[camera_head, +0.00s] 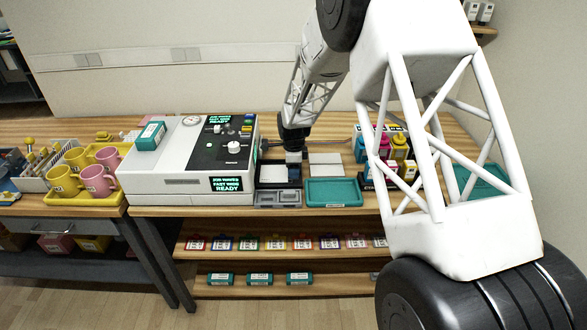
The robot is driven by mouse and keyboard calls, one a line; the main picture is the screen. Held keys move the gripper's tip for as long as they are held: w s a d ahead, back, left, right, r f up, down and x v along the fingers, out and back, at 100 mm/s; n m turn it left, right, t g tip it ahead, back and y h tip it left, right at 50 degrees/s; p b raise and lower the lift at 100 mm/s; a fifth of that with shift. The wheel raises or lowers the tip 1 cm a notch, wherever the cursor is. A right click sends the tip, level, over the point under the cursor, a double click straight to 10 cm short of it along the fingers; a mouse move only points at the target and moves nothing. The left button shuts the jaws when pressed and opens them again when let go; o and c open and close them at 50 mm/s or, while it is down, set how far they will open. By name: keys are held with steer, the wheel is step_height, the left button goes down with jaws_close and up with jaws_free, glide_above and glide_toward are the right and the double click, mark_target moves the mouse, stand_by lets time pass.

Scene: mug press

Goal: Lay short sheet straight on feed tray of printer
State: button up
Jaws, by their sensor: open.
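The white printer (190,165) stands on the wooden bench, with a lit panel reading READY on its front. A dark tray-like part (272,173) adjoins its right side; I take it for the feed tray. Pale flat sheets (326,164) lie on the bench just right of it. I cannot tell which one is the short sheet. My gripper (293,162) points down over the gap between the dark part and the pale sheets. It is open, and its fingertips are small and partly hidden. I cannot make out anything held between them.
A teal tray (333,192) and a grey compartment tray (278,198) sit at the bench's front edge. Ink bottles (400,150) stand to the right, partly behind my arm. Yellow and pink mugs (97,180) stand in a yellow tray at left.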

step_height(320, 180, up, 12)
stand_by(0.7)
steer(key=shift+r, duration=0.1)
stand_by(0.6)
steer(key=s+d+r+n+t, duration=0.1)
steer(key=s+d+r+n, duration=0.35)
steer(key=s+r, duration=0.5)
steer(key=s+d+r+n, duration=0.4)
steer(key=s+d+r, duration=0.25)
steer(key=s, duration=0.65)
steer(key=s+d+n, duration=0.2)
steer(key=s+n, duration=0.1)
steer(key=s, duration=0.6)
steer(key=s+d+r+n+t, duration=0.1)
steer(key=s+n, duration=0.2)
steer(key=s, duration=0.6)
steer(key=s+d+n, duration=0.2)
steer(key=s+n, duration=0.1)
steer(key=s, duration=0.6)
steer(key=shift+s+d+r+t, duration=0.25)
steer(key=shift+d+t, duration=0.05)
steer(key=shift+d, duration=0.05)
